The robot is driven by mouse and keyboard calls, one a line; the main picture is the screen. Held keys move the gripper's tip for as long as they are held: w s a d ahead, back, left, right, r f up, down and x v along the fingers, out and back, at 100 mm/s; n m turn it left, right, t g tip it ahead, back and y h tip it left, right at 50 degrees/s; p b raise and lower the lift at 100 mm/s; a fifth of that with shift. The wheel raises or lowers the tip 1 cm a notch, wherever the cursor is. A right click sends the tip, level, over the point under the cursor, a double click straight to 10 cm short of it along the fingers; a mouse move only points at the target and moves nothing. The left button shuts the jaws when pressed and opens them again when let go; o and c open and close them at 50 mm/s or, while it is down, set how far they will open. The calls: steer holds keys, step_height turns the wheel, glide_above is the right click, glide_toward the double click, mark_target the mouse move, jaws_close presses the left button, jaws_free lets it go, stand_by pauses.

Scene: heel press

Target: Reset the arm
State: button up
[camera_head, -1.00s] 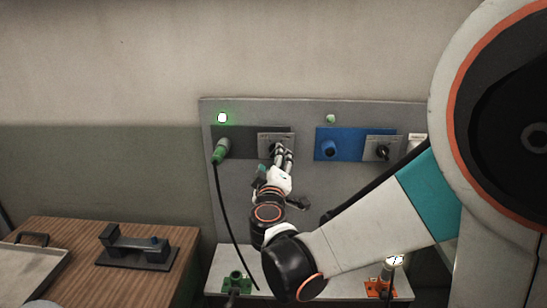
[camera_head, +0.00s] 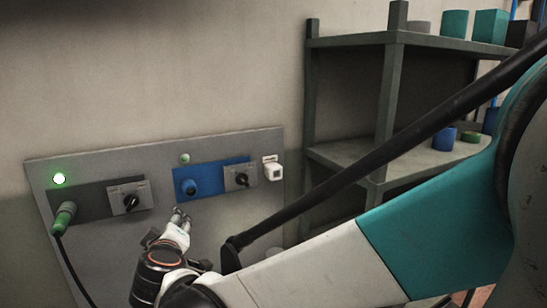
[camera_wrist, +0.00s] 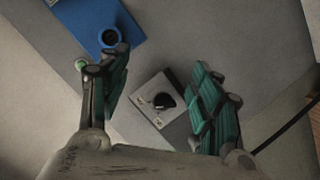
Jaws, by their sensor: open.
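My gripper (camera_head: 180,217) is open and empty, in front of the grey wall panel (camera_head: 110,240). In the head view it appears to the right of and below the left black knob (camera_head: 131,202). In the wrist view that knob (camera_wrist: 163,100) shows between the spread green-padded fingers (camera_wrist: 162,82), apart from them. The green plug (camera_head: 63,217) sits in the left socket, and the lamp above it (camera_head: 59,178) glows green. The blue socket (camera_head: 189,187) is empty, with the right black knob (camera_head: 241,179) beside it.
A grey shelf (camera_head: 350,153) with several teal, blue and dark items stands to the right. A white device (camera_head: 272,169) is on the panel's right edge. A small unlit lamp (camera_head: 185,158) is above the blue plate. A black cable (camera_head: 75,275) hangs from the green plug.

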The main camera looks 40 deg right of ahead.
steer(key=s+a+f+m+g+y, duration=0.1)
steer(key=s+a+f+g+y, duration=0.1)
steer(key=s, duration=0.8)
steer(key=s+a+f+m+g+y+b, duration=0.1)
steer(key=s+f+g+y, duration=0.3)
steer(key=s, duration=0.6)
step_height(320, 180, down, 2)
steer(key=shift+s+a+f+m+b, duration=0.15)
steer(key=shift+a+m+b, duration=0.15)
steer(key=shift+a+m, duration=0.4)
